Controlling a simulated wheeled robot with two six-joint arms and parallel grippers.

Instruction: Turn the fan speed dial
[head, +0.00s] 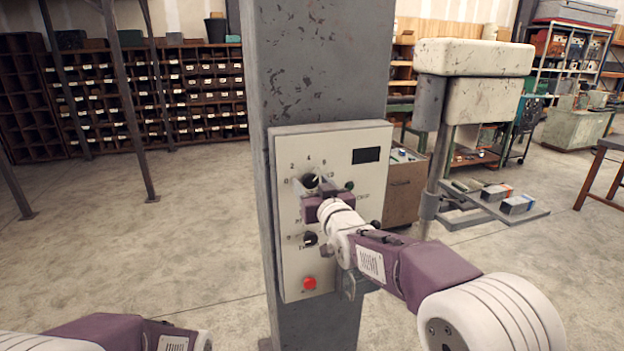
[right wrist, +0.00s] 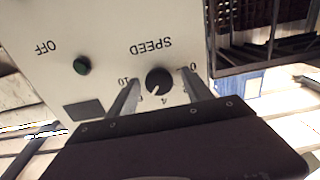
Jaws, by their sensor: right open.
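The fan speed dial (head: 310,182) is a round black knob on the pale control panel (head: 290,262), with numbers around its top. In the right wrist view the dial (right wrist: 158,81) appears upside down under the word SPEED. Its white mark points roughly between 4 and 6. My right gripper (head: 315,194) is at the panel, just below the dial in the head view. In the right wrist view its two fingers (right wrist: 159,78) are open, one on each side of the dial, with visible gaps. Contact is not seen. Only part of my left arm shows; its gripper is out of view.
The panel is on a grey column (head: 318,60). It also bears a dark display (head: 366,155), a green button (head: 349,186), a second black knob (head: 310,239) and a red button (head: 309,283). A worn white machine (head: 474,58) stands to the right. The floor at left is clear.

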